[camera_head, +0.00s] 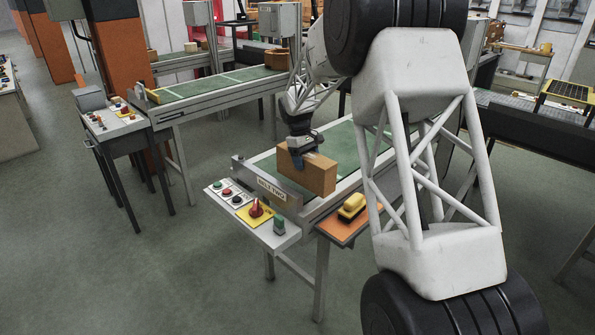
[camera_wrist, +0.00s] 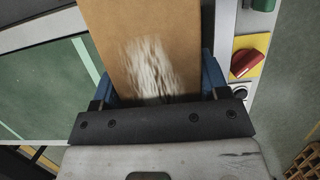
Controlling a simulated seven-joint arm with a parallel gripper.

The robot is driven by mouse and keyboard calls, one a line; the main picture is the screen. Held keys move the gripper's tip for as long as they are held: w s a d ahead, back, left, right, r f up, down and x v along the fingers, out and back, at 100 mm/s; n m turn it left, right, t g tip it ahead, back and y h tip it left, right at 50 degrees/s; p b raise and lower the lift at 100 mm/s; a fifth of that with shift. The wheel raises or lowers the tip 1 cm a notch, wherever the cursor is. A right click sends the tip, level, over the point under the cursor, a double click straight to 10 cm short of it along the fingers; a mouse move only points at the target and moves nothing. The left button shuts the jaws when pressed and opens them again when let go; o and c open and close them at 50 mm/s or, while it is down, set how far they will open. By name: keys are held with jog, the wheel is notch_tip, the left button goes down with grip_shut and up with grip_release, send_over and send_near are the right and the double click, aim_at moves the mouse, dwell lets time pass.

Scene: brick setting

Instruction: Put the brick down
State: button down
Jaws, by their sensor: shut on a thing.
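A plain tan-brown brick (camera_head: 316,177) is at the near end of the green conveyor belt (camera_head: 343,141), behind a plate lettered "BELT TWO" (camera_head: 272,190). My gripper (camera_head: 297,158) reaches down from above and is shut on the brick near its left end. In the wrist view the brick (camera_wrist: 147,30) fills the top middle, with a pale scuffed patch on it. The blue fingers of my gripper (camera_wrist: 160,80) lie along its two sides. I cannot tell whether the brick's underside touches the belt; its lower edge is partly hidden by the belt's end.
A control panel (camera_head: 232,208) with buttons and a red knob (camera_head: 256,207) juts out before the belt's end. Another conveyor (camera_head: 215,87) stands behind, carrying a brown block (camera_head: 277,59).

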jog(key=shift+w+r, duration=0.1)
jog(key=shift+w, duration=0.05)
jog(key=w+a+f, duration=0.1)
jog(key=w+a, duration=0.1)
jog(key=w, duration=1.3)
jog(key=shift+w+a+f, duration=0.2)
jog(key=shift+w+a, duration=0.1)
jog(key=shift+a, duration=0.05)
dwell(0.4)
dwell(0.4)
jog(key=shift+f, duration=1.8)
jog(key=shift+f, duration=0.1)
jog(key=shift+c, duration=0.7)
grip_release()
jog(key=shift+f, duration=0.15)
jog(key=v, duration=1.2)
